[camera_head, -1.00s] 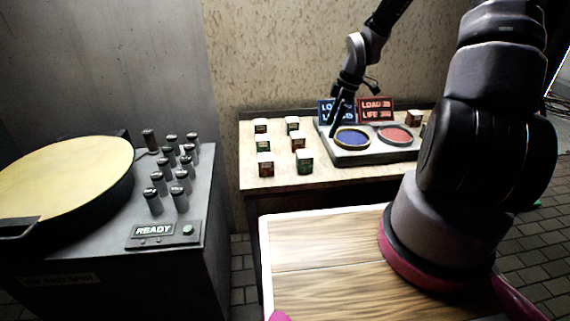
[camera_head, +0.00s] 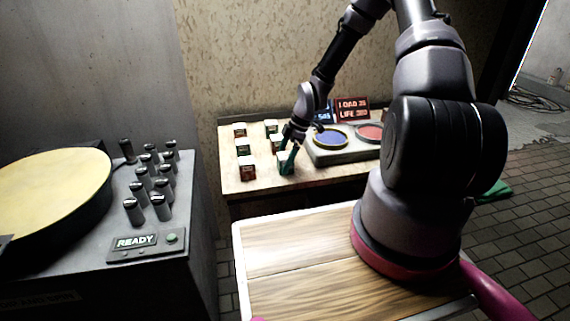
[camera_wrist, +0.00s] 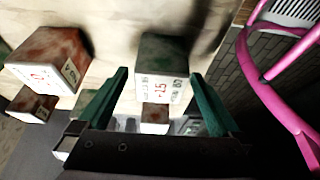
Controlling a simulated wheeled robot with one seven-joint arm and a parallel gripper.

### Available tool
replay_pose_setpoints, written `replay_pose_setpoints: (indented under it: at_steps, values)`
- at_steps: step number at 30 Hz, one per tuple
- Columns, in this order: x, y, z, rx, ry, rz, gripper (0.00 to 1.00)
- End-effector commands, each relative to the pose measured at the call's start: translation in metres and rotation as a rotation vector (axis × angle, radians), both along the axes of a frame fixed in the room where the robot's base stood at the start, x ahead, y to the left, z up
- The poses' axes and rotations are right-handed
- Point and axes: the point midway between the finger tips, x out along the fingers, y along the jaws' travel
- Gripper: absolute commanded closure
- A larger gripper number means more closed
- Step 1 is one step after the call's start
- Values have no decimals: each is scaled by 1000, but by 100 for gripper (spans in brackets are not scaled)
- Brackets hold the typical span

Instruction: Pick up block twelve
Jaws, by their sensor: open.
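My gripper (camera_head: 290,152) is at the front right block of the small block group on the far table. In the wrist view my gripper (camera_wrist: 158,76) is open, with its two teal fingers on either side of a greenish block (camera_wrist: 160,62). That block's pale face has red marks that look like 15, though blurred. A reddish block (camera_wrist: 45,58) with a red mark lies to the left, outside the fingers. Smaller blocks show behind both. In the head view the finger hides part of the front right block (camera_head: 285,168). I cannot tell which block is twelve.
Other blocks, such as the front left one (camera_head: 247,173), stand close by on the table (camera_head: 262,188). A grey scale with a blue pan (camera_head: 331,139) and a red pan (camera_head: 369,132) is just right. A console with several dark pegs (camera_head: 160,208) stands left.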

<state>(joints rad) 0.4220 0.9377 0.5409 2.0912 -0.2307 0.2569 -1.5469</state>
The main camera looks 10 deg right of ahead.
Motion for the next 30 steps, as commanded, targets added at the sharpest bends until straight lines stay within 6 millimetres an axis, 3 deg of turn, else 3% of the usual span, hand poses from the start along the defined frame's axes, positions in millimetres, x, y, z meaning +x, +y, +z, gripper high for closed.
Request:
replay_pose_setpoints:
  at_steps: [5, 12, 14, 20, 21, 30]
  values:
    - [0, 8, -18, 0, 0, 0, 0]
    - [1, 8, -20, 0, -1, -2, 0]
    - [1, 8, -20, 0, -1, -1, 19]
    - [1, 8, -19, 0, -1, 0, 96]
    - [1, 8, -19, 0, -1, 0, 100]
    - [1, 8, -16, 0, -3, -1, 100]
